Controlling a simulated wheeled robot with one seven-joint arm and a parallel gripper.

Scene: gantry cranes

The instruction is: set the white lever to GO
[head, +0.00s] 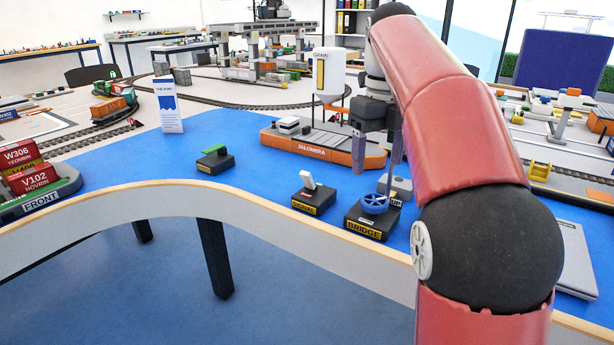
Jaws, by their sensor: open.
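A white lever (307,180) stands up from a small black box (314,201) with a yellow label, near the front edge of the blue table. The lever tilts a little to the left at its top. The label's lettering is small, and I cannot read a GO mark. My gripper (373,180) points down, right of the lever and apart from it. Its two fingers are spread with nothing seen between them. It is above or just behind the blue handwheel (374,203) on the box labelled BRIDGE (364,228); I cannot tell whether they touch.
A black box with a green lever (214,158) stands to the left. The orange ship JALOMBRA (322,145) lies behind, below the white GRAIN silo (329,75). A white sign (168,106) stands at the back left. Blue tabletop (255,180) is clear left of the white lever.

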